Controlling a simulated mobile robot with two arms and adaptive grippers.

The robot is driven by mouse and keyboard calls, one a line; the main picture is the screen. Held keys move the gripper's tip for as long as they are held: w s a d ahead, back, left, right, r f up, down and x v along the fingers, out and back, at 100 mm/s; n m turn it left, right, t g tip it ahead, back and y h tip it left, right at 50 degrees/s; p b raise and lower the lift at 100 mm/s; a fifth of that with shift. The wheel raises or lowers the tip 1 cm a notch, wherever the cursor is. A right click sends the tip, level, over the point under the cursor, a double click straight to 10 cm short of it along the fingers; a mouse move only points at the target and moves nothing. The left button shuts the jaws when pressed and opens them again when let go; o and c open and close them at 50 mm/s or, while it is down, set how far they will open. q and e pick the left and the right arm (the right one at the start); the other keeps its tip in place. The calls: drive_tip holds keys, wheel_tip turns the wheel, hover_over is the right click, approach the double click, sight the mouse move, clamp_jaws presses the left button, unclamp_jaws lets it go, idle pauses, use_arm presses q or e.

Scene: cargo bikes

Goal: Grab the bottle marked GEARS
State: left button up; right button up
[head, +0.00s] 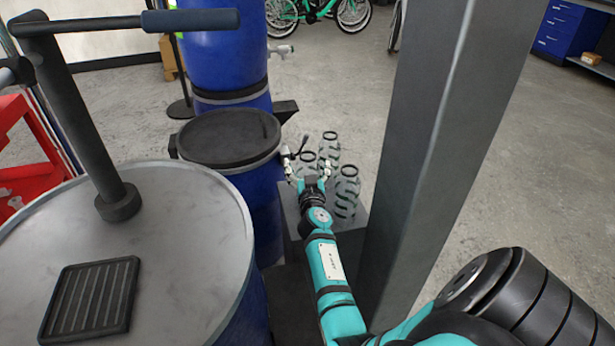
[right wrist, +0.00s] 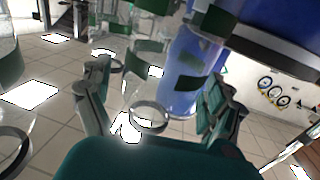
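Several clear bottles with dark green bands stand close together on a grey stand (head: 292,211). In the head view I make out a far bottle (head: 330,150), a right bottle (head: 345,195) and a left bottle (head: 307,159) partly behind my gripper. I cannot read GEARS on any of them. My right gripper (head: 309,173) is at the near left side of the group with its fingers apart. In the right wrist view the fingers are spread, and a banded clear bottle (right wrist: 146,62) shows between and beyond them; contact cannot be told. My left gripper is not in view.
A grey post (head: 430,130) rises just right of the bottles. A blue barrel with a black lid (head: 228,137) stands close on the left. A large grey-topped drum (head: 190,225) fills the left foreground. Open floor (head: 350,85) lies behind.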

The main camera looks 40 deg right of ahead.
drive_tip(key=shift+f, duration=0.15)
drive_tip(key=c, duration=1.2)
drive_tip(key=shift+c, duration=0.2)
drive_tip(key=shift+d+r, duration=0.1)
drive_tip(key=shift+r, duration=0.1)
